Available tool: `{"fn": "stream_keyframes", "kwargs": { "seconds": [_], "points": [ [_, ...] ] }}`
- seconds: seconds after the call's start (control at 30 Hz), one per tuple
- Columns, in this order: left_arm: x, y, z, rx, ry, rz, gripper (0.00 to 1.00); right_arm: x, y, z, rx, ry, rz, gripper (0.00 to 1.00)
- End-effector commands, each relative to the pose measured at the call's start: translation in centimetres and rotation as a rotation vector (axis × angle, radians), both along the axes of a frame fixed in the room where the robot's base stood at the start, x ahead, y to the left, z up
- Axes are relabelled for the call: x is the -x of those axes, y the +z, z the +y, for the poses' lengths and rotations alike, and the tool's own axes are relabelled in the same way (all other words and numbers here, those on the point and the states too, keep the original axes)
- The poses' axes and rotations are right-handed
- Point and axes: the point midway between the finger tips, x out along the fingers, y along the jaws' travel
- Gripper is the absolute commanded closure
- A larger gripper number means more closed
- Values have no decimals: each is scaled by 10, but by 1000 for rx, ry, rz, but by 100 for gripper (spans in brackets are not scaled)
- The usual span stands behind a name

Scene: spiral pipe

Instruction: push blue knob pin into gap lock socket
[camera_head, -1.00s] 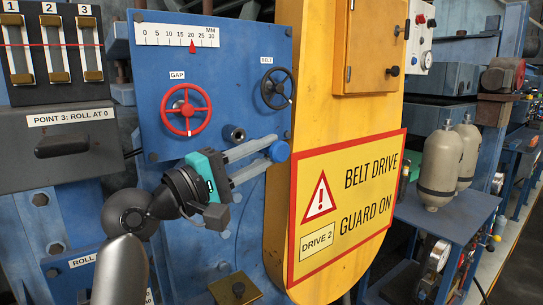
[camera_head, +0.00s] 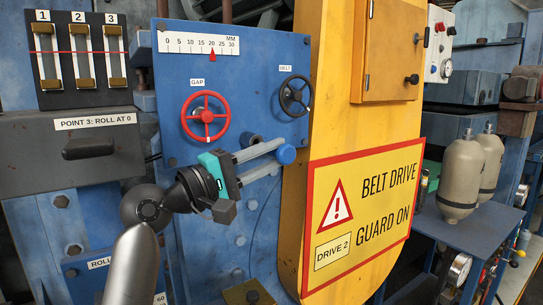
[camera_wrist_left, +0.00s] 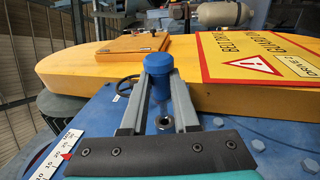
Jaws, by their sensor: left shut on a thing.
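My left gripper (camera_head: 280,149) is shut on the blue knob pin (camera_head: 286,154), holding its round knob at the fingertips in front of the blue panel. In the left wrist view the blue knob (camera_wrist_left: 159,72) sits between the two grey fingers, its paler shaft pointing down toward the panel. The gap lock socket, a dark-holed metal ring (camera_wrist_left: 165,124), shows between the fingers below the shaft. The pin looks apart from it. In the head view the socket (camera_head: 253,140) is partly hidden behind the fingers. My right gripper is not in view.
The red GAP handwheel (camera_head: 206,115) is above left of the socket, and the black BELT handwheel (camera_head: 294,95) is above right. The millimetre scale (camera_head: 199,44) is at the panel top. The yellow belt guard (camera_head: 335,125) stands out just right of the panel.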

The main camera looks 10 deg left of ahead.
Motion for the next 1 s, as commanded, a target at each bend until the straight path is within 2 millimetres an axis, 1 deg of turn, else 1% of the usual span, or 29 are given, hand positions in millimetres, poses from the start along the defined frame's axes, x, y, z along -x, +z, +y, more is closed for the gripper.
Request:
{"fn": "stream_keyframes", "kwargs": {
  "seconds": [1.0],
  "points": [
    [-17, 0, 18, 1, 1, -1, 100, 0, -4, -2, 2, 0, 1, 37]
  ]
}}
